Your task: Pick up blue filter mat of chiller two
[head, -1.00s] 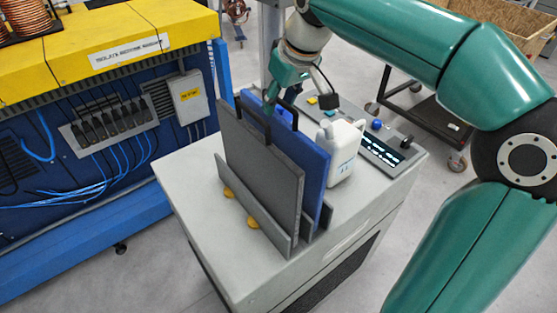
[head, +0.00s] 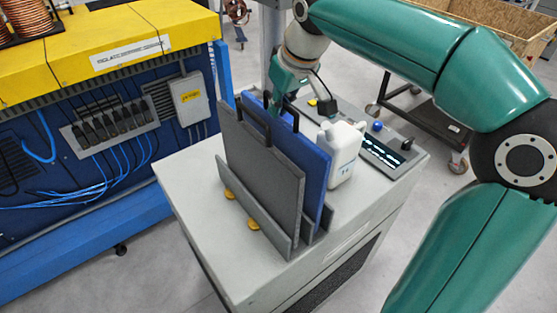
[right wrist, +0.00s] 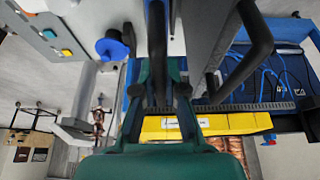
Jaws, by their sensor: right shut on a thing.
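The blue filter mat (head: 315,168) stands upright in a grey slotted holder (head: 250,215) on the pale cabinet, just behind a grey filter mat (head: 262,170). Each mat has a black handle on its top edge. My right gripper (head: 290,106) is at the top of the blue mat, partly hidden behind the mats in the head view. In the right wrist view the gripper (right wrist: 160,90) is shut on the black handle (right wrist: 157,45) of the blue mat. The grey mat and its handle (right wrist: 258,45) are beside it, outside the fingers. My left gripper is not in view.
A white canister (head: 344,152) stands close to the right of the blue mat. A control panel (head: 375,150) with knobs lies behind it. Yellow knobs (head: 253,224) are at the holder's front. A blue and yellow machine (head: 100,130) stands at the left.

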